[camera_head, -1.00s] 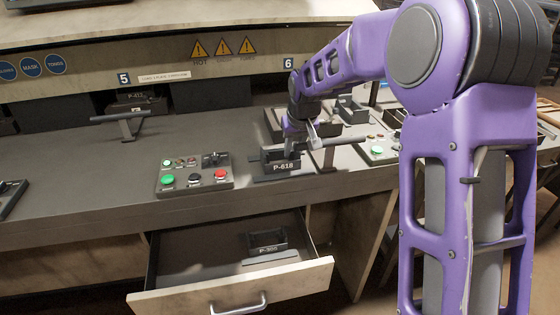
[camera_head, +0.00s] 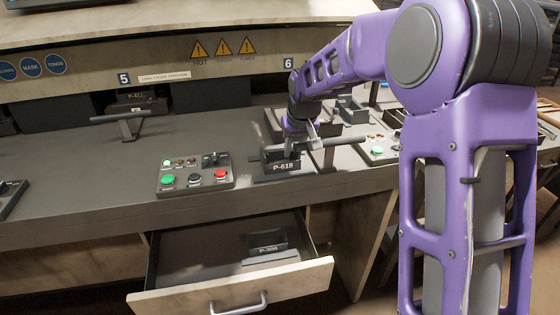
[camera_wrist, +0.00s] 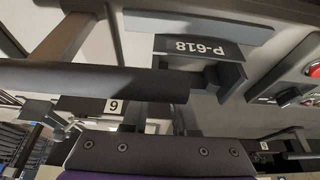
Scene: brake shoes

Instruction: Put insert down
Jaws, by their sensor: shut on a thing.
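The dark insert labelled P-618 (camera_head: 283,167) is at the front of the grey bench top (camera_head: 120,185), right of a button panel. It looks upright and level; I cannot tell whether it touches the bench. My gripper (camera_head: 292,148) reaches down from above and is shut on the insert's upper part. In the wrist view the insert (camera_wrist: 232,72) shows its label upside down. The finger contact is hidden there, behind a dark bar and my gripper's bolted edge.
The button panel (camera_head: 194,175) is close on the left. A bar handle (camera_head: 345,142) stands close on the right. Below, an open drawer (camera_head: 225,285) holds another dark insert (camera_head: 266,243). A second bar handle (camera_head: 124,119) stands at the back left.

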